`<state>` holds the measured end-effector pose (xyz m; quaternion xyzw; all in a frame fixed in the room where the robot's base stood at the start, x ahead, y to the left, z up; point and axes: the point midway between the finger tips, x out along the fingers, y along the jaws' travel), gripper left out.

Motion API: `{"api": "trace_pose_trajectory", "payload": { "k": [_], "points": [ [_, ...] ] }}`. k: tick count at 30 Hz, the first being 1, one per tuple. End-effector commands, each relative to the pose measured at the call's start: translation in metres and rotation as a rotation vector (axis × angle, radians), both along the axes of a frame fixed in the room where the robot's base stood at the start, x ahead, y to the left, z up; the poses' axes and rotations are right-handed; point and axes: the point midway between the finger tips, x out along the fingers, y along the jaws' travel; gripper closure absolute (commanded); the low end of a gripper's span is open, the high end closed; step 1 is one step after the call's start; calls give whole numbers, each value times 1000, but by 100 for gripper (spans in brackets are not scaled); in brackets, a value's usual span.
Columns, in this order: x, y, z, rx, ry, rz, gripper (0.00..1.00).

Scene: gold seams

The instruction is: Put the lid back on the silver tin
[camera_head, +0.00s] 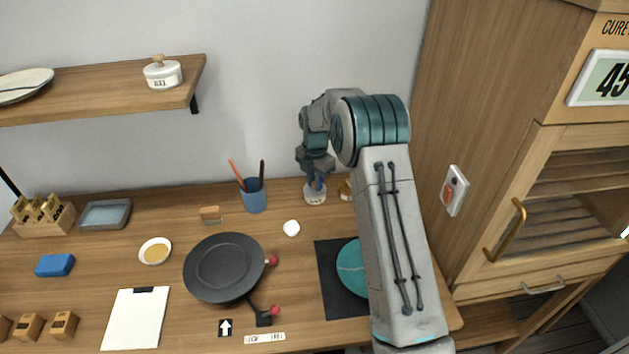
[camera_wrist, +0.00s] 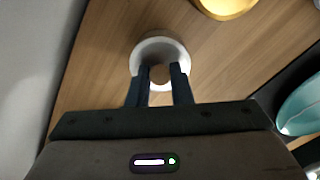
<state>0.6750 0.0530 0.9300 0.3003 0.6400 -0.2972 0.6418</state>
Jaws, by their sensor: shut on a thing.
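My gripper (camera_wrist: 160,88) points down at a pale round pot or tin (camera_head: 315,197) at the back of the counter, near the wall. It also shows in the wrist view (camera_wrist: 147,48) as a pale round rim with a brown knob (camera_wrist: 160,74) at its middle. My fingers are closed on the knob from both sides. In the head view the pale body has dark marks on its front. I cannot tell whether the lid is a separate piece resting on the tin or whether the body is silver.
A golden object (camera_head: 345,190) stands just right of the pot, partly behind my arm. A blue cup with sticks (camera_head: 254,196) is to the left. A small white piece (camera_head: 291,228) and a black pan (camera_head: 224,267) lie nearer. A lidded white pot (camera_head: 162,73) stands on the shelf.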

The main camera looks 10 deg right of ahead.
Motion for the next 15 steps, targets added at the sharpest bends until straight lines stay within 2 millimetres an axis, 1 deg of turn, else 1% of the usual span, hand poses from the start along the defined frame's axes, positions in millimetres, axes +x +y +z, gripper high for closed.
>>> {"api": "trace_pose_trajectory", "payload": {
  "k": [11, 12, 13, 14, 15],
  "points": [
    [0, 0, 0, -1, -1, -1, 100],
    [0, 0, 0, -1, -1, -1, 70],
    [0, 0, 0, -1, -1, -1, 62],
    [0, -1, 0, -1, -1, -1, 56],
    [0, 0, 0, -1, -1, -1, 56]
  ]
}}
